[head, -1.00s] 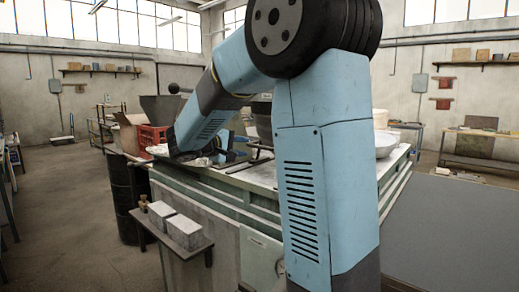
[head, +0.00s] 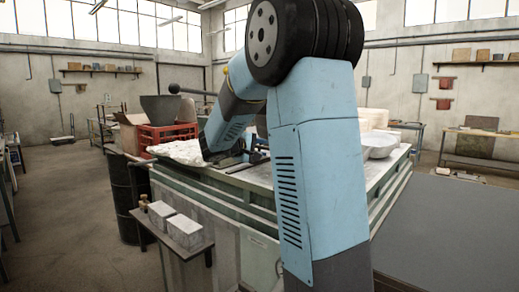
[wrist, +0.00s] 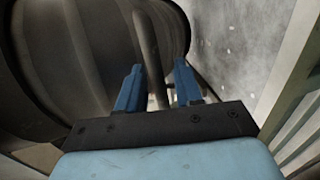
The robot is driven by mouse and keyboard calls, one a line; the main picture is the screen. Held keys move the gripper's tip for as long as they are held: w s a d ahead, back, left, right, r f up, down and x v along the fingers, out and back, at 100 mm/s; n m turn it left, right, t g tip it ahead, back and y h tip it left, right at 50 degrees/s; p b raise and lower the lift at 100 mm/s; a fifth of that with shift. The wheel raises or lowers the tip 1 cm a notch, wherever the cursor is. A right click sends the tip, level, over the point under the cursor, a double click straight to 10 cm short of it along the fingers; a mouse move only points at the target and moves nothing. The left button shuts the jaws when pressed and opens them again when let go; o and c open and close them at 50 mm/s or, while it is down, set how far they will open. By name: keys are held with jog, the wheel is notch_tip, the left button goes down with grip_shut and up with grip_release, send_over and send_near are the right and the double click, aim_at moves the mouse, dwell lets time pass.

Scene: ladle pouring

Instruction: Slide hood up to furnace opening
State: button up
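A dark, ribbed, rounded metal body (wrist: 95,50), which looks like the hood, fills the upper left of the wrist view. A dark upright bar (wrist: 148,45) stands in front of it. My gripper (wrist: 158,65) has its two blue fingers apart, with the bar between them, nearer the left finger. A gap shows between the bar and the right finger, and I cannot tell whether the left finger touches it. In the head view my arm hides the fingers and most of what is beyond them. The furnace opening cannot be made out.
The green-sided workbench (head: 200,183) carries a crumpled white cloth (head: 178,151) on the left and a pale bowl (head: 379,144) on the right. A red crate (head: 165,135), a dark hopper (head: 160,108) and a black drum (head: 122,190) stand left. A front shelf (head: 178,233) holds grey blocks.

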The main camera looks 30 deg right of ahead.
grip_shut()
jog(key=shift+f, duration=0.1)
